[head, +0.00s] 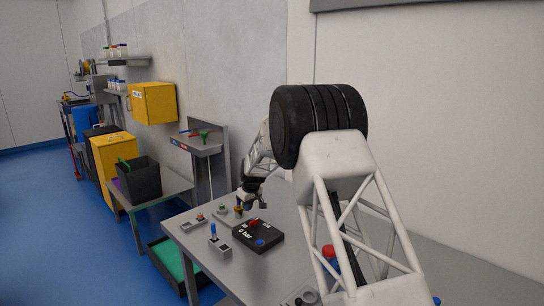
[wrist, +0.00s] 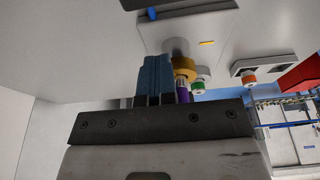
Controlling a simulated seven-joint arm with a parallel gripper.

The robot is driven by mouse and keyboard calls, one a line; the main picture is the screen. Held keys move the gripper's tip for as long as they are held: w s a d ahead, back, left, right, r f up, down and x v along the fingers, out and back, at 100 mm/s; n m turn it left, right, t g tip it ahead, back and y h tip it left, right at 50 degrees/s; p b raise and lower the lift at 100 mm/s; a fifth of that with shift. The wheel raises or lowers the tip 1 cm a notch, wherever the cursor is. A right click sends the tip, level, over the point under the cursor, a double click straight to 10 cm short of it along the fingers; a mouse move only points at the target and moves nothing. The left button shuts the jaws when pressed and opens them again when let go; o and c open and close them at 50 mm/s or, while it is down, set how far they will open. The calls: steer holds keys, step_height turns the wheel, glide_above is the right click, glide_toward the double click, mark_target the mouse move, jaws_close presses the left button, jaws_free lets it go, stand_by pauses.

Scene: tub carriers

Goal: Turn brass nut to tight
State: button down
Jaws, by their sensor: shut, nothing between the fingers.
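The brass nut (wrist: 184,65) shows in the wrist view on a round grey fitting, with a purple part at its free end. In the head view the brass nut (head: 239,210) stands on a small grey plate on the table. My gripper (wrist: 153,70) has its blue fingers together with nothing between them. They are right beside the nut, on its left in the wrist view; I cannot tell whether they touch it. In the head view my gripper (head: 262,205) is low over the table by the nut, partly hidden by its own dark body.
A black box (head: 245,234) marked "0 bar", with a red handle, stands close by. A green-topped fitting (head: 222,208), an orange knob (head: 200,216) and a blue lever (head: 213,231) are also near. A yellow mark (wrist: 207,43) lies beside the nut's base.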

steer(key=shift+s+a+f, duration=0.1)
steer(key=shift+s+f, duration=0.1)
steer(key=shift+f, duration=0.3)
steer(key=shift+s+f, duration=0.15)
steer(key=shift+f, duration=0.35)
steer(key=shift+s+a, duration=0.3)
steer(key=shift+s, duration=0.2)
steer(key=shift+s+a, duration=0.6)
steer(key=shift+a, duration=0.25)
steer(key=shift+s+d, duration=0.15)
steer(key=shift+s, duration=0.2)
steer(key=shift+w+d, duration=0.1)
steer(key=shift+d, duration=0.1)
stand_by(0.3)
step_height(320, 180, up, 7)
steer(key=shift+w+r, duration=0.15)
steer(key=shift+w, duration=0.05)
stand_by(0.6)
steer(key=shift+w, duration=0.15)
